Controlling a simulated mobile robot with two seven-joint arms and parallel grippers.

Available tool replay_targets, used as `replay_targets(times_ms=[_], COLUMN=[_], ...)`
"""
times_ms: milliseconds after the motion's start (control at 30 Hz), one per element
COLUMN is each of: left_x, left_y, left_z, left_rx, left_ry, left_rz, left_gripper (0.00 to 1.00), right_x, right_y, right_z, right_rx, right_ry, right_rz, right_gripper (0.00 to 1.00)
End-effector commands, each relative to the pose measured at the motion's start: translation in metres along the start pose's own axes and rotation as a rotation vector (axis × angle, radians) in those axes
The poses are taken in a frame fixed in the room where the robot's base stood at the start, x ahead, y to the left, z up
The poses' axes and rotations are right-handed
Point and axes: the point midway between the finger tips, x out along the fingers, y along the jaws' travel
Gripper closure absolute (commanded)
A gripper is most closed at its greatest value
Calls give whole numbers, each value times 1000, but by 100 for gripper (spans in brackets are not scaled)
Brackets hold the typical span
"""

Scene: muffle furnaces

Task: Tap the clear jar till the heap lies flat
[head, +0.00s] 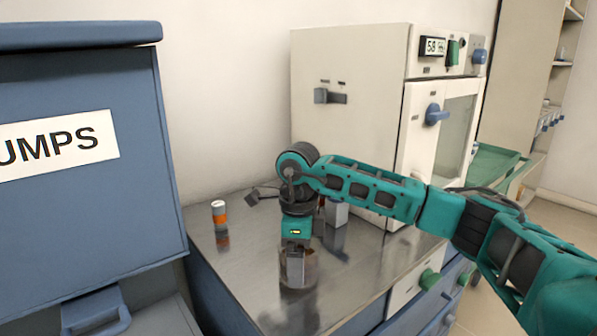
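A clear jar (311,272) with a brownish tint stands on the shiny metal bench top, near its front. My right arm comes in from the right and bends down over the jar. My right gripper (295,268) points straight down, and its grey fingers overlap the jar in the picture. I cannot tell whether the fingers are inside the jar, around it or in front of it, nor whether they are open or shut. The heap in the jar cannot be made out behind the fingers. My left gripper is not in view.
A small orange and white bottle (219,212) stands at the bench's back left. A pale block (337,213) stands behind my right gripper. A white furnace (350,110) stands at the back right. A blue cabinet (90,210) bounds the left. Bench around the jar is mostly clear.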

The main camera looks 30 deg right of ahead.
Motion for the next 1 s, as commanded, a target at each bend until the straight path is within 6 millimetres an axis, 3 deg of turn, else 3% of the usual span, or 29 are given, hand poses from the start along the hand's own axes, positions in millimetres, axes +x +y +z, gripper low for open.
replay_targets(times_ms=[100, 433, 800, 1000], left_x=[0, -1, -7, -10], left_y=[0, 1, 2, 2], left_z=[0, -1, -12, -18], left_rx=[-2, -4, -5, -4], left_ry=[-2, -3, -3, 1], left_rz=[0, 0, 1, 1], left_gripper=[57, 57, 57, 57], right_x=[0, -9, -86, -118], right_y=[0, 0, 0, 0], right_z=[0, 0, 1, 0], right_rx=[0, 0, -1, 0], right_ry=[0, -1, -3, -2], right_rz=[0, -1, -3, -1], right_gripper=[0, 0, 0, 0])
